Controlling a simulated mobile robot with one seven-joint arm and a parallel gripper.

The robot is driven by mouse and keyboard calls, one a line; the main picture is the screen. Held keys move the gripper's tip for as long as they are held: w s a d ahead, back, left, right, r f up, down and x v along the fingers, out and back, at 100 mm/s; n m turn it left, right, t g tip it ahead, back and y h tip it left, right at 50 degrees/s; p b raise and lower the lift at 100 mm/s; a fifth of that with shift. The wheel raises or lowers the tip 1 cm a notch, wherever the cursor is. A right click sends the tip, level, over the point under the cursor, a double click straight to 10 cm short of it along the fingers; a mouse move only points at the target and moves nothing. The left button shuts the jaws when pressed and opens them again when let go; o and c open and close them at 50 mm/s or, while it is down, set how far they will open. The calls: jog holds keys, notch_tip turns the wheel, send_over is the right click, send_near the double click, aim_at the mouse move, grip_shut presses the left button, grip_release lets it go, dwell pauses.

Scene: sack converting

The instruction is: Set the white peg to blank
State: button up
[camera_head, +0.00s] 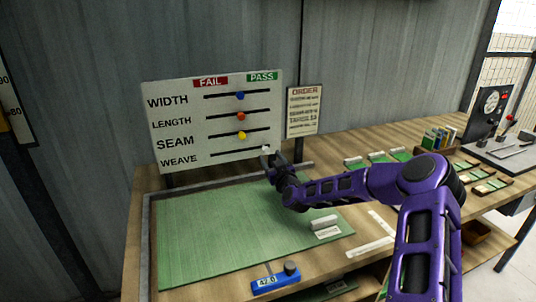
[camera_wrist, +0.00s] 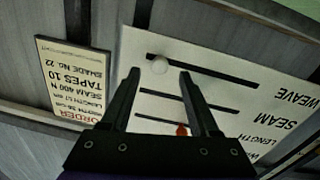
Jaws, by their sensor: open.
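The white peg (camera_head: 266,149) sits at the right, PASS-side end of the WEAVE slot on the white board (camera_head: 185,130). In the wrist view, which is upside down, the white peg (camera_wrist: 160,67) shows between my fingertips at the left end of its slot. My gripper (camera_head: 270,160) is open, with its fingers (camera_wrist: 160,74) pointing at the board on either side of the peg. I cannot tell whether they touch it. The blue peg (camera_head: 240,96), red peg (camera_head: 241,116) and yellow peg (camera_head: 242,135) sit near mid-slot in the rows above.
The order card (camera_head: 303,110) stands right of the board, close to my gripper. A green mat (camera_head: 210,220) lies below, with a white block (camera_head: 323,222) on it. A blue device (camera_head: 275,278) lies at the bench's front edge. Green samples (camera_head: 380,157) lie to the right.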

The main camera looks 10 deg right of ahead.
aim_at(266, 151)
jog(key=shift+w+a, duration=0.15)
jog(key=shift+w, duration=0.75)
jog(key=shift+w+a, duration=0.1)
jog(key=shift+w, duration=0.8)
grip_shut()
